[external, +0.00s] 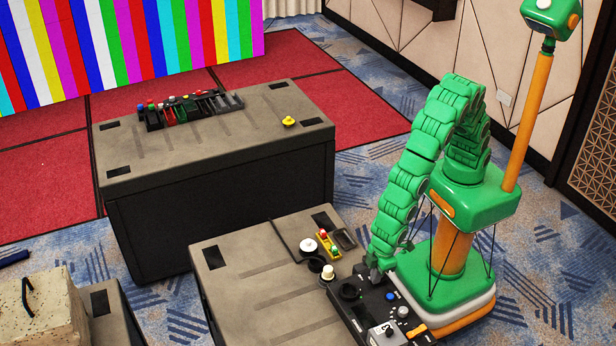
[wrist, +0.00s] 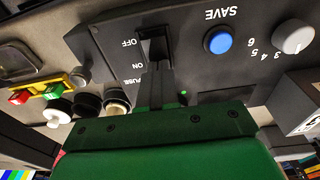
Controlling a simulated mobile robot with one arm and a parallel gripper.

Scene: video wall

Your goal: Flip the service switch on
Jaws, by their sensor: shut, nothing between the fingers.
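The service switch (wrist: 153,48) is a black switch set in the dark control panel (external: 371,300), beside the printed words OFF and ON in the wrist view. That view is turned over, with the lettering inverted. My gripper (wrist: 158,72) is shut and empty, its narrow dark fingers over the ON side of the switch. I cannot tell whether the fingertips touch it, nor which way it is set. In the external view my gripper (external: 374,273) points down at the panel's back edge and the switch is hidden.
A blue SAVE button (wrist: 218,40) and a grey numbered knob (wrist: 292,37) are on the same panel. A yellow box with red and green buttons (external: 328,244), a white round piece (external: 308,246) and a cream-topped knob (external: 327,273) stand nearby. A second table (external: 225,160) is behind.

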